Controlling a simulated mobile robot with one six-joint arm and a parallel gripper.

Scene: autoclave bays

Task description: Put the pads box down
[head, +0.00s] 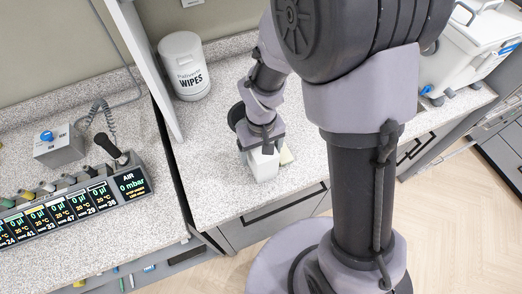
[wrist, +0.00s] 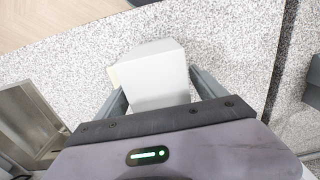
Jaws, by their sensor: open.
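The pads box (head: 263,166) is a white box on the speckled counter (head: 215,190), near its front edge. In the wrist view the white box (wrist: 150,78) sits between the two fingers of my gripper (wrist: 158,92). The gripper is open, with a finger on each side of the box and a visible gap by the right finger. In the head view my gripper (head: 263,148) is over the box and hides its upper part. The box appears to rest on the counter.
A white wipes tub (head: 184,68) stands at the back left beside a white upright panel (head: 150,65). A pale greenish item (head: 287,156) lies just right of the box. A white lidded container (head: 468,45) stands at the far right. A pipette display unit (head: 75,205) is at the left.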

